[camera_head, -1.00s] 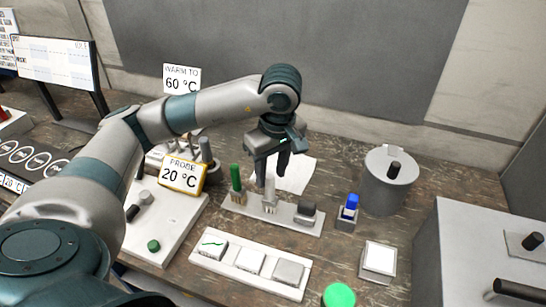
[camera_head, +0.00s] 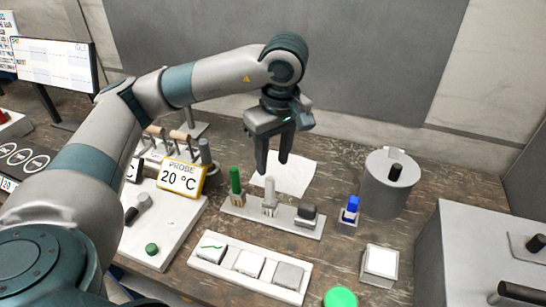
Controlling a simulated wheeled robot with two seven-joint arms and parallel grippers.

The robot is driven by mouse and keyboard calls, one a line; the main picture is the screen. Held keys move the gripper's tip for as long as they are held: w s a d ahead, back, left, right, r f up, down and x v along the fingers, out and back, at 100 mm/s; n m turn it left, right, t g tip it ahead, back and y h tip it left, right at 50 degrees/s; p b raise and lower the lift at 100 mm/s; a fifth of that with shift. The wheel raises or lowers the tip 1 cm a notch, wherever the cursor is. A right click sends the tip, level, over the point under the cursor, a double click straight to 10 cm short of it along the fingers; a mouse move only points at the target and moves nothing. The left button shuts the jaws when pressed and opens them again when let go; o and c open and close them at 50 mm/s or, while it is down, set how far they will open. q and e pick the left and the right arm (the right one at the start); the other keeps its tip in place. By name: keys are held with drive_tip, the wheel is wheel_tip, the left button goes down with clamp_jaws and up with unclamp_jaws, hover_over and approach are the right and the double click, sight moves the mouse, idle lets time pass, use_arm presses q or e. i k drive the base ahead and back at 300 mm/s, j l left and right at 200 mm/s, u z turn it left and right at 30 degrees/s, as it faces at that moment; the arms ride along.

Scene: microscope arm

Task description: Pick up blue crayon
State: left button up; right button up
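A blue crayon-like piece (camera_head: 352,204) stands upright in a small grey holder right of the middle of the table. My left gripper (camera_head: 273,167) hangs with its fingers pointing down, behind and above the rack with the green stick. Its two fingers are apart with nothing between them. It is left of and higher than the blue piece, not touching it. My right gripper is out of the picture.
A rack (camera_head: 285,221) holds a green stick (camera_head: 236,181), a pale stick (camera_head: 269,192) and a dark block (camera_head: 307,212). A grey cylinder (camera_head: 388,187) stands close behind the blue piece. A tray of square tiles (camera_head: 248,262) and a white-topped block (camera_head: 380,262) lie in front.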

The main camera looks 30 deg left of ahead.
sight(350, 213)
drive_tip(key=k+l, duration=0.15)
drive_tip(key=k, duration=0.35)
drive_tip(key=k+l, duration=0.2)
drive_tip(key=k, duration=0.25)
drive_tip(key=k+l, duration=0.15)
drive_tip(key=k, duration=0.35)
